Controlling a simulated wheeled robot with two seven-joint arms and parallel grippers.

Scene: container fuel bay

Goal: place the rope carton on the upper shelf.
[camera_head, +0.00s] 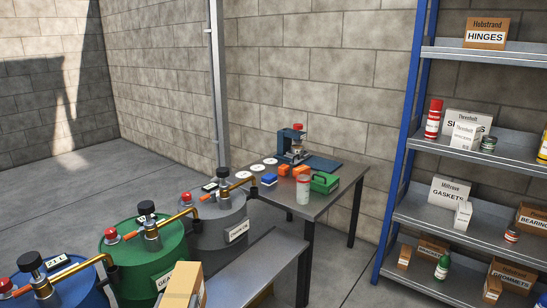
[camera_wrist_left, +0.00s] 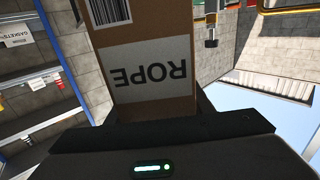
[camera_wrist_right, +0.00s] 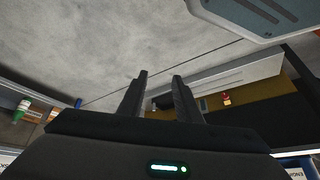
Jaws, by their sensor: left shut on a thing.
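The rope carton (camera_wrist_left: 150,70) is a brown box with a white label reading ROPE, upside down in the left wrist view. My left gripper (camera_wrist_left: 155,108) is shut on it, with a dark finger at each side. A brown carton top (camera_head: 183,284) at the bottom of the head view appears to be the same box, in front of the drums. The blue-posted shelf rack stands at the right; its highest visible shelf (camera_head: 460,52) bears a HINGES carton (camera_head: 486,33). My right gripper (camera_wrist_right: 159,80) is open and empty, its fingers apart, in the right wrist view.
The shelf below (camera_head: 510,150) holds a red can (camera_head: 433,119) and white boxes. Lower shelves hold GASKETS, BEARINGS and GROMMETS cartons. A grey table (camera_head: 335,190) with small items stands mid-view. Drums (camera_head: 140,262) with pumps stand at front left. Bare shelf shows left of HINGES.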

